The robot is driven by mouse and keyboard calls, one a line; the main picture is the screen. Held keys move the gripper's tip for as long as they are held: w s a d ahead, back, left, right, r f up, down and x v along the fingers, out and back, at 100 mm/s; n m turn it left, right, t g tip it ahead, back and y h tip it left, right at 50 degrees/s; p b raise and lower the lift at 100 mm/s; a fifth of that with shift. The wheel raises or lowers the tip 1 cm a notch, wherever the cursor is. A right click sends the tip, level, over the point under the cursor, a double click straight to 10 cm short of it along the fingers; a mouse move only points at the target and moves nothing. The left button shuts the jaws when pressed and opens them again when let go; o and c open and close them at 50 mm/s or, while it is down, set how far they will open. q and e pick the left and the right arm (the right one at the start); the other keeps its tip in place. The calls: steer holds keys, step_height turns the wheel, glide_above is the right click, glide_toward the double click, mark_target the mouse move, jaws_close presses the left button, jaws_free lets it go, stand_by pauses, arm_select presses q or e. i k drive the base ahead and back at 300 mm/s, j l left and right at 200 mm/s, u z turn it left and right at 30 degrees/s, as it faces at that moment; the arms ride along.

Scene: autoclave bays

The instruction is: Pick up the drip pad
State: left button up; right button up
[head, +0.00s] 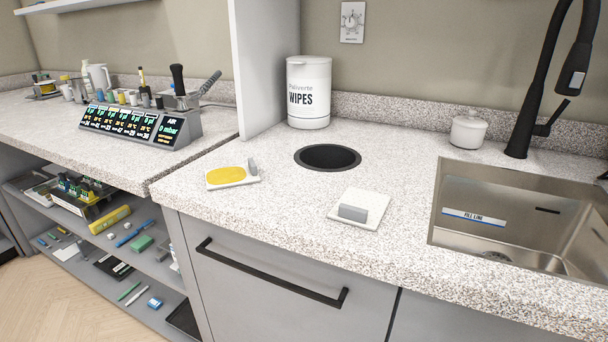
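Two flat white square pads lie on the speckled countertop (290,225), and I cannot tell for certain which is the drip pad. One pad (232,176) has a yellow oval on top and a small grey upright block at its right edge; it lies near the counter's left end, in front of and left of the round dark opening (328,157). The other pad (366,201) is plain white with a grey block along its front edge; it lies right of the first, near the front edge. Neither gripper shows in the head view.
A white wipes tub (309,93) stands behind the opening. A steel sink (470,205) with a black faucet (535,85) is at right, near a small lidded white pot (468,131). A left counter holds a display unit (140,124); shelves below hold loose items.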

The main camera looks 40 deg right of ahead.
mark_target(361, 201)
steer(key=z, duration=1.55)
